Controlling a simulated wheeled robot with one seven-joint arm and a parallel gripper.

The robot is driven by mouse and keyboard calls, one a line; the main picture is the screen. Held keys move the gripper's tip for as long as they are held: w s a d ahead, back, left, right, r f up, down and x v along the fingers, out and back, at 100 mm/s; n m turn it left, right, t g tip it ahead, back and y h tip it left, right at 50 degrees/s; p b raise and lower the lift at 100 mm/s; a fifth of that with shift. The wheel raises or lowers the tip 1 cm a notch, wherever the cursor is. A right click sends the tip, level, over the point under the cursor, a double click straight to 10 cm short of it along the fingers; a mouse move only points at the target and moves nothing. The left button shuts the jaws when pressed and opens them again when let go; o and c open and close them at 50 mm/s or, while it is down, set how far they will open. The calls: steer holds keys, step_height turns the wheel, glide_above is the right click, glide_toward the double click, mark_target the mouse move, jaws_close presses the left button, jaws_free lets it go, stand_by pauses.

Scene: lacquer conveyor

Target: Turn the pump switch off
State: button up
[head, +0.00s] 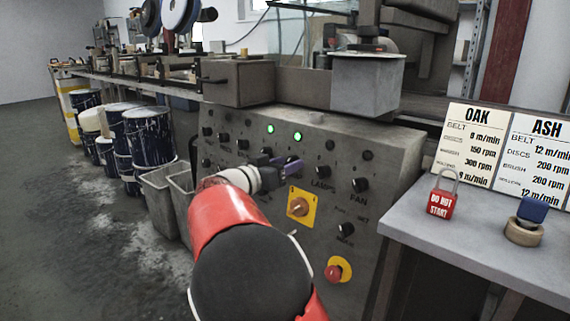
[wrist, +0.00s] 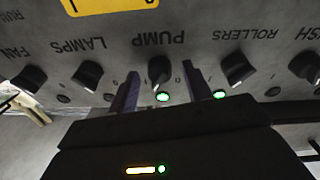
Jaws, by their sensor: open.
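The pump switch (wrist: 160,70) is a black rotary knob beside the label PUMP, which appears upside down in the wrist view. A green lamp (wrist: 163,97) beside it is lit. My gripper (wrist: 163,79) is open, with one finger on each side of the knob; I cannot tell whether either finger touches it. In the head view my gripper (head: 282,164) is at the control panel (head: 400,155), and the arm and gripper hide the pump knob there.
The rollers knob (wrist: 235,68) with its own lit green lamp (wrist: 219,94) and the lamps knob (wrist: 88,74) flank the pump switch. Lower on the panel are a yellow-plated main switch (head: 299,206) and a red emergency button (head: 335,272). A grey table (head: 480,240) stands right.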

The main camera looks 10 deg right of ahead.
steer(key=shift+c, duration=0.2)
steer(key=c, duration=0.9)
steer(key=shift+f, duration=0.1)
steer(key=shift+d+n+b, duration=0.1)
steer(key=shift+n+b, duration=0.3)
steer(key=shift+b, duration=0.05)
steer(key=shift+s+d+n+t+y+b, duration=0.1)
steer(key=shift+n+t+y+b, duration=0.55)
steer(key=shift+n, duration=1.5)
steer(key=shift+s+n+y+b, duration=0.15)
steer(key=shift+n+b, duration=0.9)
steer(key=shift+n, duration=1.05)
steer(key=shift+w+d+n+t+y+b, duration=0.1)
steer(key=shift+n+t+y+b, duration=0.55)
steer(key=shift+n, duration=1.5)
steer(key=shift+g, duration=0.3)
